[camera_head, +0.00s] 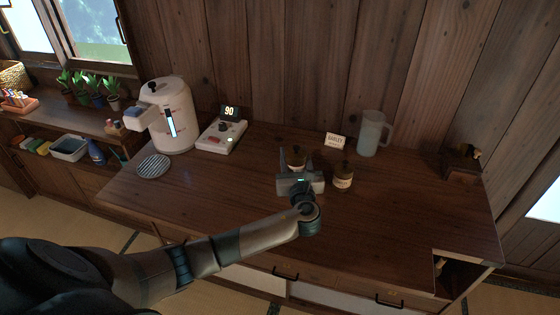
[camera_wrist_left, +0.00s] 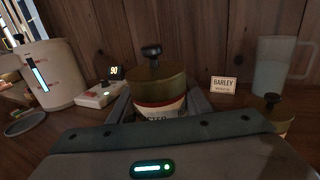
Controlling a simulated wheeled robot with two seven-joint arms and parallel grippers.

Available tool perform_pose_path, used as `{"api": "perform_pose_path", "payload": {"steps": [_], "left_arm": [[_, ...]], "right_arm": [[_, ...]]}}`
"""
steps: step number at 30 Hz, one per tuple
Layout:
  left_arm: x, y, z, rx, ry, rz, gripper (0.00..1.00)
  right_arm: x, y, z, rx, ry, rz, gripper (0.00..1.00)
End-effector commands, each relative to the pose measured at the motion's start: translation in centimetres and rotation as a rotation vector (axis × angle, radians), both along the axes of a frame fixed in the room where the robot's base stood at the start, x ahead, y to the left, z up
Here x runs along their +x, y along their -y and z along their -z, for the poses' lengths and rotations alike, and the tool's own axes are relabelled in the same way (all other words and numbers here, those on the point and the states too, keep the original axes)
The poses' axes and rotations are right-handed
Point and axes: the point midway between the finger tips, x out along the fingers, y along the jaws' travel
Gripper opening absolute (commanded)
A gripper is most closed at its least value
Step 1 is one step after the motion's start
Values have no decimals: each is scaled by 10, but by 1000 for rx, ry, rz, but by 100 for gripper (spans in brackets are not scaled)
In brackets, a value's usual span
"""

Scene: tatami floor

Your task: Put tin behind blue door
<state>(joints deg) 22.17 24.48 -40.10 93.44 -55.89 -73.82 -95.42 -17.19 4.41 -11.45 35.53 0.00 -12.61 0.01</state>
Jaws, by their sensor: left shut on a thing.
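A tin with a brownish-gold lid and dark knob (camera_wrist_left: 158,84) stands between the fingers of my left gripper (camera_head: 297,165), which is shut on it at the counter. Its label is partly hidden by the gripper. A second, similar tin (camera_head: 343,177) with a pale label stands just right of the gripper, and its lid shows at the right edge of the wrist view (camera_wrist_left: 272,112). No blue door can be made out in either view. My right gripper is not in view.
On the wooden counter (camera_head: 400,215) stand a white water dispenser (camera_head: 172,118), a device reading 90 (camera_head: 222,134), a striped round mat (camera_head: 154,166), a BARLEY card (camera_head: 335,141) and a translucent pitcher (camera_head: 372,134). A small wooden stand (camera_head: 461,162) is at the right.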

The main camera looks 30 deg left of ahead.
Motion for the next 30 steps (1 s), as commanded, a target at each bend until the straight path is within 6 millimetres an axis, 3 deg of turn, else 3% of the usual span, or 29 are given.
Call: {"api": "perform_pose_path", "payload": {"steps": [3,9,30], "left_arm": [[2,15,-9,-1,2,1,8],[3,25,-16,1,1,-1,8],[0,29,-12,0,-2,7,8]], "right_arm": [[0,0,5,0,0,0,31],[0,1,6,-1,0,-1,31],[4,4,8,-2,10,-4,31]]}}
